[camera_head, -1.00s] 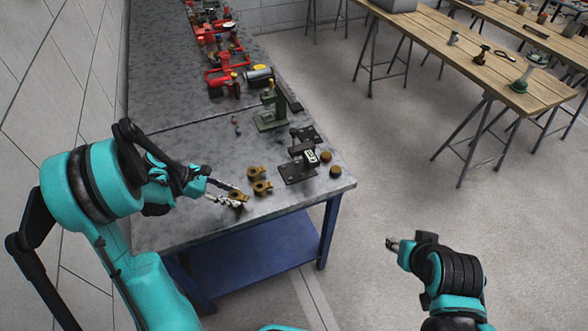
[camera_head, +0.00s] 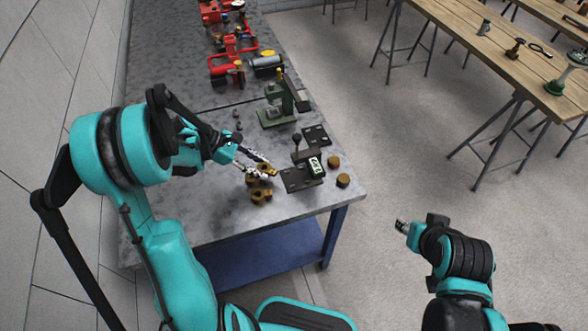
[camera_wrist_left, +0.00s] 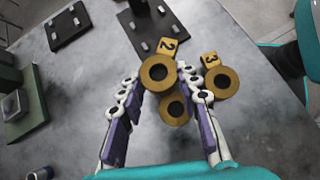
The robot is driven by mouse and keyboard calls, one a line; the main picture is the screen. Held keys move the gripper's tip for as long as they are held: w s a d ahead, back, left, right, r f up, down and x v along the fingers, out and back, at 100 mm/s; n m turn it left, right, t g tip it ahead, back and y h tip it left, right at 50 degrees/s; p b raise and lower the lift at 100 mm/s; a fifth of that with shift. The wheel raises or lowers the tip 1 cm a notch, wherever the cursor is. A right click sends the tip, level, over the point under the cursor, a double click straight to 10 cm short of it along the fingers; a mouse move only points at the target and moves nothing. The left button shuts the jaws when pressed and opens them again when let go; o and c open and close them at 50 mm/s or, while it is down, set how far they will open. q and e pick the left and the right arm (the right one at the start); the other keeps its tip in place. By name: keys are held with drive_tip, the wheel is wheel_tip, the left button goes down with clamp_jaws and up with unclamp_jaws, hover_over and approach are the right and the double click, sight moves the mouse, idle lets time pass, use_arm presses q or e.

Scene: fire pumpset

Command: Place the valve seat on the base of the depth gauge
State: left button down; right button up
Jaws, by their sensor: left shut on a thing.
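My left gripper (camera_head: 263,167) is shut on a brass valve seat, a ring with a tag marked 2 (camera_wrist_left: 158,72); it sits between the fingertips in the left wrist view. A second ring with a tag marked 3 (camera_wrist_left: 222,82) is to its right, and a third ring (camera_wrist_left: 174,112) shows below it between the fingers. The depth gauge (camera_head: 315,166) has a lit display over a dark base plate (camera_head: 296,180), just right of the gripper. The base also shows at the top of the left wrist view (camera_wrist_left: 150,32). My right gripper (camera_head: 402,226) is off the table; its finger state is unclear.
A dark plate (camera_head: 316,136) lies behind the gauge. A green stand (camera_head: 274,112) is farther back, with red pump assemblies (camera_head: 232,62) beyond. The table's front left is clear.

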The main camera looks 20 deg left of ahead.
use_arm(q)
drive_tip(key=d, duration=0.1)
drive_tip(key=w+d, duration=0.1)
drive_tip(key=d, duration=0.3)
drive_tip(key=shift+w+d+f+b, duration=0.1)
drive_tip(key=shift+w+d+b, duration=0.15)
drive_tip(key=shift+w+b, duration=0.1)
drive_tip(key=d, duration=0.2)
drive_tip(key=w+d+b, duration=0.1)
drive_tip(key=d, duration=0.1)
drive_tip(key=shift+d, duration=0.3)
drive_tip(key=shift+f+b, duration=0.3)
drive_tip(key=shift+f, duration=0.05)
drive_tip(key=shift+a+r, duration=0.1)
drive_tip(key=shift+f+b, duration=0.5)
drive_tip(key=shift+f, duration=0.15)
drive_tip(key=c, duration=1.1)
unclamp_jaws()
drive_tip(key=shift+o, duration=0.2)
drive_tip(key=shift+r, duration=0.15)
